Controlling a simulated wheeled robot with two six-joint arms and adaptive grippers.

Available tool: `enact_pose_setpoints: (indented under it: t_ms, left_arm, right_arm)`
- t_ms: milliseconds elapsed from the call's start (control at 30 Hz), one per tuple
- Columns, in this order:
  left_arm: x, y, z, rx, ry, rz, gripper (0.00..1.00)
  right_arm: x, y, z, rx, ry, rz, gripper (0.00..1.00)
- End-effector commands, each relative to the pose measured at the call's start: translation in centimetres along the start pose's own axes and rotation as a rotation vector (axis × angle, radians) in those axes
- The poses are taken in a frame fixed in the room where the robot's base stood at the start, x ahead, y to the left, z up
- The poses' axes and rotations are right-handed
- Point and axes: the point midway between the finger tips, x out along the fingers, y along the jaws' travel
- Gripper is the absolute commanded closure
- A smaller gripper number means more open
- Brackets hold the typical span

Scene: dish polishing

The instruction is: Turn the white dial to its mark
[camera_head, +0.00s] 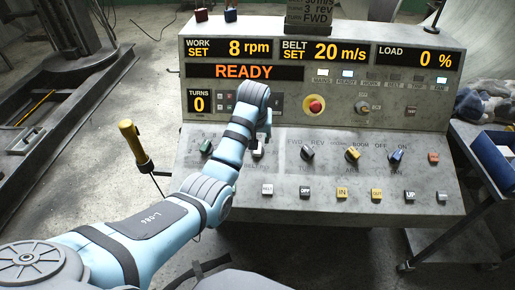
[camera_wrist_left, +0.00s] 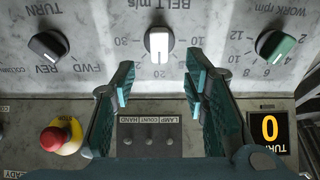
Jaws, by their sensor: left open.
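The white dial (camera_wrist_left: 159,43) sits on the grey panel at the top middle of the left wrist view, under the label BELT m/s, which appears upside down. Its grip bar stands about vertical in that view, with scale numbers around it. My left gripper (camera_wrist_left: 160,88) is open, its two teal fingers spread either side of the dial's line and apart from it. In the head view the white dial (camera_head: 258,148) shows just below my left wrist, partly hidden. The belt display (camera_head: 326,53) reads 20 m/s. My right gripper is not in view.
A green dial (camera_wrist_left: 279,46) and a black dial (camera_wrist_left: 47,46) flank the white one. A red stop button (camera_head: 315,105) stands out from the upright panel. Yellow (camera_head: 353,153) and blue (camera_head: 395,156) dials are farther right, with several push buttons below.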

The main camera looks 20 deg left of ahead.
Motion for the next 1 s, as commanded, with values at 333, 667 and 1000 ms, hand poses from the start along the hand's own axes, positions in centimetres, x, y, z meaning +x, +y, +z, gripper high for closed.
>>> enact_pose_setpoints:
  t_ms: [333, 667, 1000]
  left_arm:
    - [8.0, 0.1, 0.1, 0.000, 0.000, 0.001, 0.59]
    - [8.4, 0.0, 0.0, 0.000, 0.001, 0.001, 0.59]
    - [8.4, 0.0, 0.0, 0.001, 0.001, 0.001, 1.00]
  right_arm:
    - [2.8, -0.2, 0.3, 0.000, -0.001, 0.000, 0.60]
    - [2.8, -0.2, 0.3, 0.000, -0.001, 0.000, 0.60]
    - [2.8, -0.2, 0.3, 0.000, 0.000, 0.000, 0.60]
